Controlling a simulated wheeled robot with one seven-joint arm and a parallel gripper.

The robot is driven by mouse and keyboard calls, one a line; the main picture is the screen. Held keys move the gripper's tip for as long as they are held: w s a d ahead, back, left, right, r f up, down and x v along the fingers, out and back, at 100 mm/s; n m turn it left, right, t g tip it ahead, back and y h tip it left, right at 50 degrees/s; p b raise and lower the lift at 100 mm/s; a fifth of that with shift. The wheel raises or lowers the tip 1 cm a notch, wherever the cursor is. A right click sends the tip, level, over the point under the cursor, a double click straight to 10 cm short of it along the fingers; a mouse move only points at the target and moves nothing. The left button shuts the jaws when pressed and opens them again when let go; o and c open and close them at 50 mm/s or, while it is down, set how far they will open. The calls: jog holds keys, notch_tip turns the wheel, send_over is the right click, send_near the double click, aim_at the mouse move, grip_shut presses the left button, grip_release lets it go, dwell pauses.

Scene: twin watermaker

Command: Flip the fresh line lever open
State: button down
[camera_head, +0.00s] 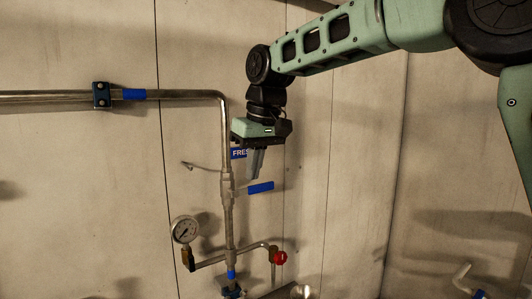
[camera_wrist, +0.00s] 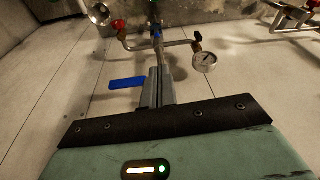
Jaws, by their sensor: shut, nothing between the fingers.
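The fresh line lever has a blue handle (camera_head: 260,187) that sticks out to the right of the vertical steel pipe (camera_head: 226,130), roughly level and crosswise to the pipe. A blue label reading "FRES" (camera_head: 239,154) is partly hidden by my gripper (camera_head: 256,176). My gripper points down beside the pipe, with its shut fingertips just above the blue handle in the head view. In the wrist view the blue handle (camera_wrist: 127,83) lies left of my shut, empty fingers (camera_wrist: 158,74). Whether the fingers touch the handle I cannot tell.
A round pressure gauge (camera_head: 185,229) stands left of the pipe, low down. A red knob (camera_head: 280,257) sits on a branch at lower right. A thin metal rod (camera_head: 200,168) juts left from the pipe.

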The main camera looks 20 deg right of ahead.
jog(key=w+d+r+m+p, duration=0.1)
jog(key=w+d+r+p, duration=0.1)
jog(key=w+d+r, duration=0.4)
notch_tip(320, 180, up, 4)
jog(key=shift+w+d+f+t+h+p, duration=0.25)
jog(key=shift+w+t+h+p, duration=0.05)
jog(key=shift+p, duration=0.1)
jog(key=shift+f, duration=0.1)
jog(key=p, duration=0.4)
send_over(266, 183)
notch_tip(266, 183, down, 12)
jog(key=shift+s+f, duration=0.25)
jog(key=shift+f, duration=0.45)
